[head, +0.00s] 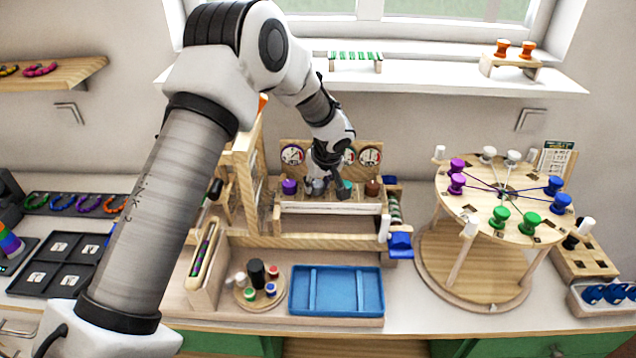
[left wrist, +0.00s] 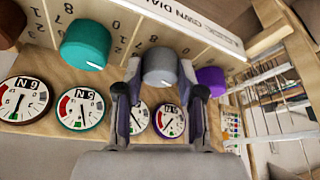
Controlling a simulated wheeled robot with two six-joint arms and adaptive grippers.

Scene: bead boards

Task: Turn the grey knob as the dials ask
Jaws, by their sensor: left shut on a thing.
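The grey knob (left wrist: 160,66) sits in a row on a wooden rack between the teal knob (left wrist: 86,45) and the purple knob (left wrist: 210,77). My left gripper (head: 325,182) reaches down to it, its two fingers closed on opposite sides of the knob. In the left wrist view the grey-rimmed dial (left wrist: 138,118) is partly hidden by a finger, so its reading is unclear. The purple-rimmed dial (left wrist: 169,121), teal-rimmed dial (left wrist: 80,109) and brown-rimmed dial (left wrist: 24,99) show beside it. A brown knob (head: 373,188) stands at the row's right end in the head view.
A blue tray (head: 337,312) and a round wooden stand (head: 258,303) with pegs are in front of the rack. A round threaded board (head: 480,219) with coloured spools stands at the right. A wooden frame (head: 243,165) rises close left of the gripper.

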